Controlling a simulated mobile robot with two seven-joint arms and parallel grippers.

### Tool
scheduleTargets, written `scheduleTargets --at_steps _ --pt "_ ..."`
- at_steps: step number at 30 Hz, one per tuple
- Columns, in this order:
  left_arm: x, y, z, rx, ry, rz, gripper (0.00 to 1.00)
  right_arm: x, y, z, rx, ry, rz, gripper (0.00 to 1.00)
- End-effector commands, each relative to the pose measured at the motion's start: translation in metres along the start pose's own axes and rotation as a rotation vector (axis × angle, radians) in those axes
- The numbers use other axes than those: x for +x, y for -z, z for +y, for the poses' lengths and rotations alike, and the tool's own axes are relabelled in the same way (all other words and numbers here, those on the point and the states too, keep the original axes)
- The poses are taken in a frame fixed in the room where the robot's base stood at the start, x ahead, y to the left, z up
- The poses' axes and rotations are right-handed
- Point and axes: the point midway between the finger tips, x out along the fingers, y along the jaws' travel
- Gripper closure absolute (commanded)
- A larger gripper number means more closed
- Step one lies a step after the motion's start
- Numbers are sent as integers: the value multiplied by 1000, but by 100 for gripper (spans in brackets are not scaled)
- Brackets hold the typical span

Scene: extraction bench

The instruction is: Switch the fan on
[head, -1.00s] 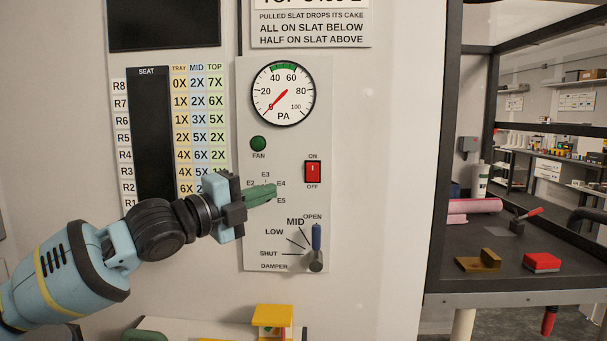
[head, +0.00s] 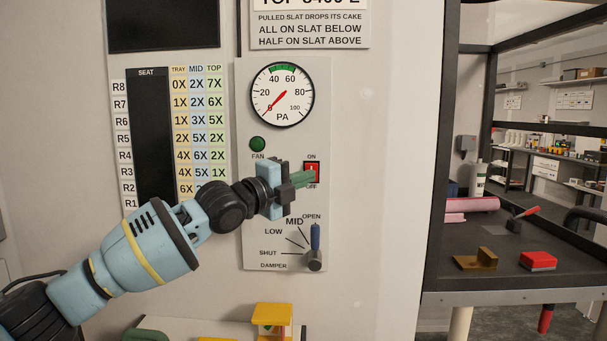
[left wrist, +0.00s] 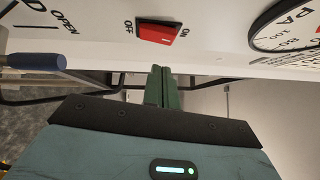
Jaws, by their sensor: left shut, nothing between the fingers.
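The red fan switch (head: 312,167) sits in a black frame on the white panel, with ON above it and OFF below. My left gripper (head: 309,179) is shut and empty, its green fingers in front of the lower part of the switch and the OFF label. In the left wrist view the red rocker (left wrist: 158,33) shows whole, just beyond the green fingertips (left wrist: 161,70), which look apart from it. The round FAN lamp (head: 257,144) is dark green. The pressure gauge (head: 283,93) needle points at 0. My right gripper is not in view.
The damper lever (head: 316,240) with a blue handle stands below the switch, near OPEN. A yellow block-like part (head: 273,315) is at the bottom. A dark bench (head: 490,279) with a red block (head: 538,261) stands at the right.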

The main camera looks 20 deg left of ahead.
Motion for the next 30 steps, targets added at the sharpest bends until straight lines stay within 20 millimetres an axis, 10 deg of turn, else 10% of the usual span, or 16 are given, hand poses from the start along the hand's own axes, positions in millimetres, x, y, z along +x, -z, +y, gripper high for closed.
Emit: scheduleTargets --at_steps 30 --pt "23 -25 1 -24 -23 -5 100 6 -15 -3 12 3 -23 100"
